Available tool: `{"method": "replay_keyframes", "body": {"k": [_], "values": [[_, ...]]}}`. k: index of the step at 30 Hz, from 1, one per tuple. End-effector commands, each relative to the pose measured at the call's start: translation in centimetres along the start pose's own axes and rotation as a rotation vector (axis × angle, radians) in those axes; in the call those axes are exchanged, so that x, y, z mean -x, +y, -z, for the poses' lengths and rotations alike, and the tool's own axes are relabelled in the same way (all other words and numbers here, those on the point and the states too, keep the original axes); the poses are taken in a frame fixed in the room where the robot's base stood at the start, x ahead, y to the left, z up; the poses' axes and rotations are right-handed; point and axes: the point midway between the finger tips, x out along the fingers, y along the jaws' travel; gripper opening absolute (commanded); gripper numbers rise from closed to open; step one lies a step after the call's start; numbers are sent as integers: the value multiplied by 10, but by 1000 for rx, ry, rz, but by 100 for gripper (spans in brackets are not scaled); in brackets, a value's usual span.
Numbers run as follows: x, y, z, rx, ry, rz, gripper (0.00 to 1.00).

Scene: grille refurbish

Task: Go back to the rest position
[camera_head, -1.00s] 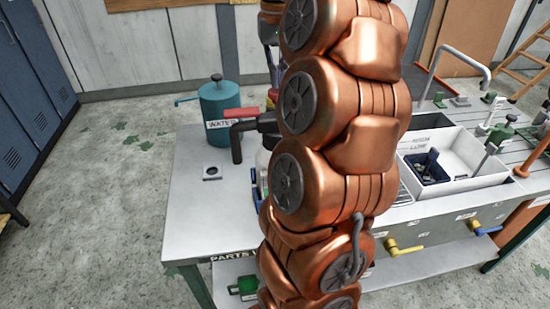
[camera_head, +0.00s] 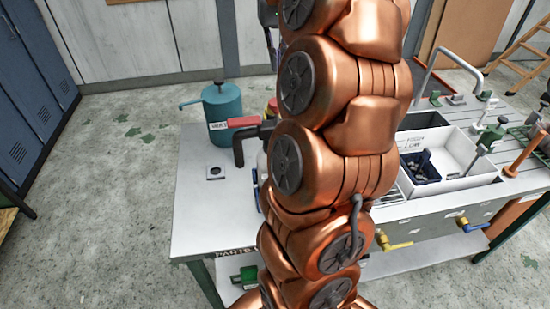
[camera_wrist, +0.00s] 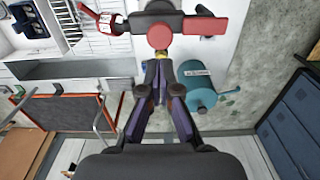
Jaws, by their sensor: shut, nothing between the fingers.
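My gripper (camera_wrist: 160,66) shows in the wrist view with its dark, purple-tinted fingers drawn together at the tips, holding nothing. It is up in the air above the bench. In the head view my copper arm rises through the middle and hides most of the gripper. The bench (camera_head: 205,225) with a pale top stands behind my arm.
A teal tank (camera_head: 223,115) stands on the bench's left part, also in the wrist view (camera_wrist: 203,92). A red-and-black clamp-like thing (camera_head: 243,122) is beside it. A white bin (camera_head: 470,178) holds a blue box (camera_head: 420,172). Blue lockers (camera_head: 38,85) stand left; the floor between is clear.

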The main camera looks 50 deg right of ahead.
Motion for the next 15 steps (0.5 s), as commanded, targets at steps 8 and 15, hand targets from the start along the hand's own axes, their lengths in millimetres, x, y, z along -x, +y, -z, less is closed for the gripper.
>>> {"method": "replay_keyframes", "body": {"k": [8, 15], "values": [[-1, 0, 0, 0, 0, 0, 0], [-2, -7, -3, 20, -1, -2, 0]]}}
